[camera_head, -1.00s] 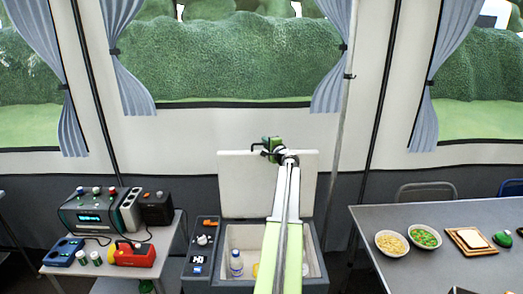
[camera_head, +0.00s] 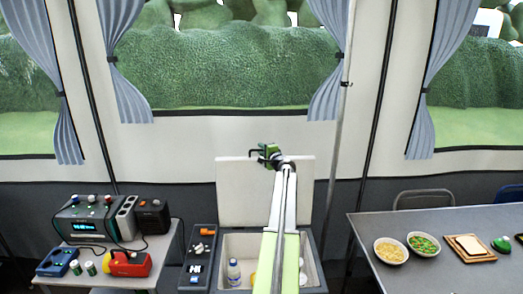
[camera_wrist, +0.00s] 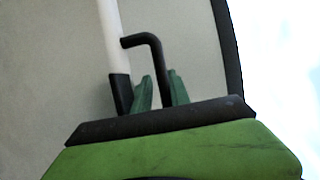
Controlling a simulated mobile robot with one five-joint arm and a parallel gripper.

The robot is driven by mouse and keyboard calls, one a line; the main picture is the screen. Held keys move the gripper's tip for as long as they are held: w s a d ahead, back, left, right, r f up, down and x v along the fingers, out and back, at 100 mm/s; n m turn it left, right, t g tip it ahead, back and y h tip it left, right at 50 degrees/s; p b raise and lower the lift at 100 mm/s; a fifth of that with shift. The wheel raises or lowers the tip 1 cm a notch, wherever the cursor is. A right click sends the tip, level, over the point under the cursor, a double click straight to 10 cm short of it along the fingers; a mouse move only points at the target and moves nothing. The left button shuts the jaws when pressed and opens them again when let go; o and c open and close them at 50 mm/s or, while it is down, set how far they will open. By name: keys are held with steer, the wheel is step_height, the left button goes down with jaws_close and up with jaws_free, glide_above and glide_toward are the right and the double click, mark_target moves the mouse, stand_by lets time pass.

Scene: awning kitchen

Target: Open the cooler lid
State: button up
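The cooler (camera_head: 313,272) stands on the floor at centre, its white inside showing with a white-capped bottle (camera_head: 234,273) in it. Its pale lid (camera_head: 235,195) is raised and stands about upright behind the box. My arm reaches over the cooler, hiding part of the box and lid. My gripper (camera_head: 267,153) is at the lid's top edge. In the wrist view, a dark bent bar (camera_wrist: 154,50) passes between or just behind the green fingertips of my gripper (camera_wrist: 160,88). The fingers are slightly apart; whether they press on the bar is unclear.
A small table (camera_head: 150,276) with a radio-like device (camera_head: 85,222) and a red lamp (camera_head: 127,263) stands left of the cooler. A grey table (camera_head: 410,278) with food bowls stands to the right. A tent pole (camera_head: 338,130) rises just right of the lid.

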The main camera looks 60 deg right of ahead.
steer(key=p+v, duration=0.1)
steer(key=v, duration=1.5)
steer(key=shift+s+d, duration=0.2)
steer(key=shift+c, duration=0.2)
